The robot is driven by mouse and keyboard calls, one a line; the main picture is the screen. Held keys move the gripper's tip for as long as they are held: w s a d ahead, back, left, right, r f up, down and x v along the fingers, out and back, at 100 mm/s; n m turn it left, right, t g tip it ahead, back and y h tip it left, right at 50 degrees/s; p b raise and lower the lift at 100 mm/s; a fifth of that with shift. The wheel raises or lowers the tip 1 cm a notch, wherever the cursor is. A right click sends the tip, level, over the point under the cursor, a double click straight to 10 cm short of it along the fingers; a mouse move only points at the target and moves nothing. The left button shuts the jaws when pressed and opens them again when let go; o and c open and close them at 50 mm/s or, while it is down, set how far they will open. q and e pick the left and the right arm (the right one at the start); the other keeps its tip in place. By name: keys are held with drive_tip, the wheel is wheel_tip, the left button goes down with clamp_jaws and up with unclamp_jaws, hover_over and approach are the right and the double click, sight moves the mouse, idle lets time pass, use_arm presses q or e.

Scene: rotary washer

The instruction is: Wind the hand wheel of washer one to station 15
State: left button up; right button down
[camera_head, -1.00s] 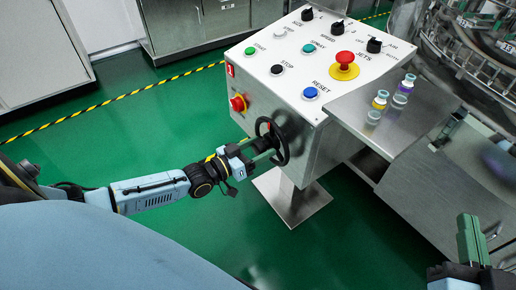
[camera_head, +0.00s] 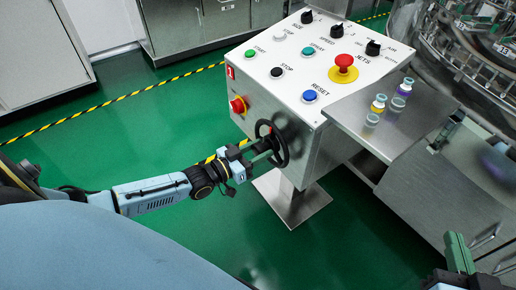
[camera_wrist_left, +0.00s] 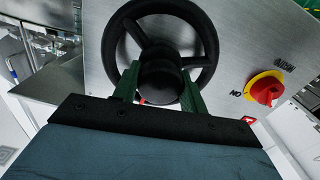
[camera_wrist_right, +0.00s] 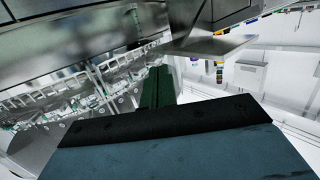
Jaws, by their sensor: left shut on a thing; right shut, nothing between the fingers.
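The black hand wheel (camera_head: 284,146) is on the front face of the grey control box (camera_head: 318,160). In the left wrist view the wheel (camera_wrist_left: 207,38) fills the upper middle, with its spokes and round hub (camera_wrist_left: 160,82) facing me. My left gripper (camera_head: 266,152) is shut on the hub, one green finger on each side; the fingers also show in the left wrist view (camera_wrist_left: 158,92). My right gripper (camera_head: 458,252) is shut and empty at the lower right, away from the wheel. The washer carousel (camera_head: 478,45) is at the upper right, with a small numbered tag (camera_head: 503,50) too small to read surely.
The panel carries several buttons, knobs and a red emergency stop (camera_head: 343,61). A red rotary switch (camera_head: 238,105) sits left of the wheel. Small vials (camera_head: 403,88) stand on the steel shelf (camera_head: 405,125). Green floor (camera_head: 100,150) is open at left.

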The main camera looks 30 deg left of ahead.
use_arm(q)
drive_tip(key=m+p, duration=0.2)
drive_tip(key=m, duration=0.2)
drive_tip(key=shift+r, duration=0.1)
drive_tip(key=m+p, duration=0.2)
drive_tip(key=m, duration=0.4)
drive_tip(key=shift+m, duration=3.2)
use_arm(e)
drive_tip(key=s+d+f+g+h, duration=0.2)
drive_tip(key=s+d+f+g, duration=0.1)
drive_tip(key=s+f+g, duration=0.3)
drive_tip(key=s+d+f+g+h, duration=0.1)
drive_tip(key=s+d+f+g, duration=0.2)
drive_tip(key=s+f+g, duration=0.3)
drive_tip(key=shift+s+d+f+m+h, duration=0.4)
drive_tip(key=shift+s+f, duration=0.1)
drive_tip(key=shift+s, duration=0.2)
use_arm(q)
drive_tip(key=o, duration=1.4)
drive_tip(key=shift+c, duration=0.2)
